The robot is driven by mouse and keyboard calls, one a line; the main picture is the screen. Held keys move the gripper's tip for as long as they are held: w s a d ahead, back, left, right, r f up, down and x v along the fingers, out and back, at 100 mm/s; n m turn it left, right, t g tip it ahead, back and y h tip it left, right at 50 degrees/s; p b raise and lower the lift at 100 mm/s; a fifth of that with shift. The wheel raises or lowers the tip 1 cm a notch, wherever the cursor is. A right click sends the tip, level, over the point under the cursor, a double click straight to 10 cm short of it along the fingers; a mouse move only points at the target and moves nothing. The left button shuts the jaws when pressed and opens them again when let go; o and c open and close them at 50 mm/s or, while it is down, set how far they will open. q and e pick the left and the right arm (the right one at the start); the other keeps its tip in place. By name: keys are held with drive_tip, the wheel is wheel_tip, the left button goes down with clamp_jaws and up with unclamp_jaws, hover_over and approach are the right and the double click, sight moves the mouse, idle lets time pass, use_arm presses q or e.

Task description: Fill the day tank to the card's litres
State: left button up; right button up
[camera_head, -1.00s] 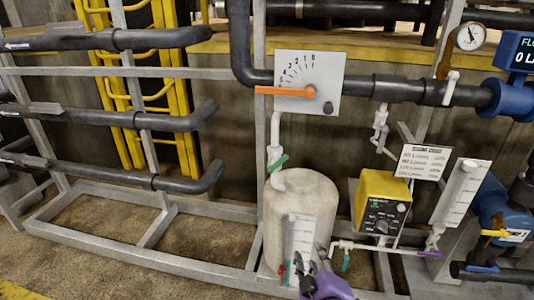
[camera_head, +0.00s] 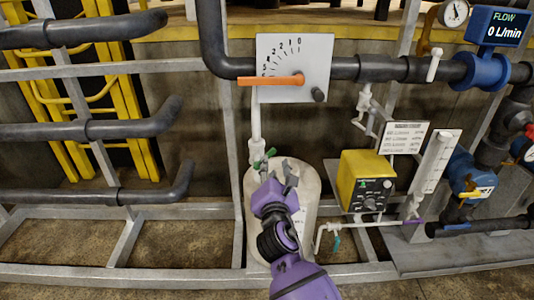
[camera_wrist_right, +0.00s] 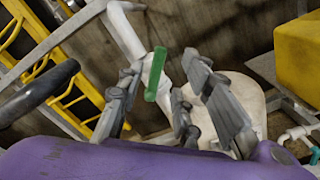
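The white day tank (camera_head: 308,185) stands on the frame; my right arm covers much of its front. A green valve handle (camera_head: 264,158) sits on the white pipe (camera_head: 256,118) above the tank. The card (camera_head: 404,138) with several printed lines is on the right, too small to read. My right gripper (camera_head: 276,172) is in front of the tank top, by the green handle. In the right wrist view the gripper (camera_wrist_right: 155,100) is open, with the green handle (camera_wrist_right: 155,74) showing between and beyond its fingers; contact is not clear. My left gripper is not in view.
A dial plate (camera_head: 300,55) with an orange lever (camera_head: 270,80) is above the tank. A yellow pump box (camera_head: 366,180) and a clear gauge column (camera_head: 436,160) stand to the right. The flow display (camera_head: 502,28) reads 0 L/min. Dark pipes (camera_head: 80,130) run at left.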

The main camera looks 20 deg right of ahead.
sight(270, 155)
drive_tip(key=x, duration=0.7)
drive_tip(key=shift+w+a+f+b, duration=0.15)
drive_tip(key=shift+b, duration=0.15)
clamp_jaws()
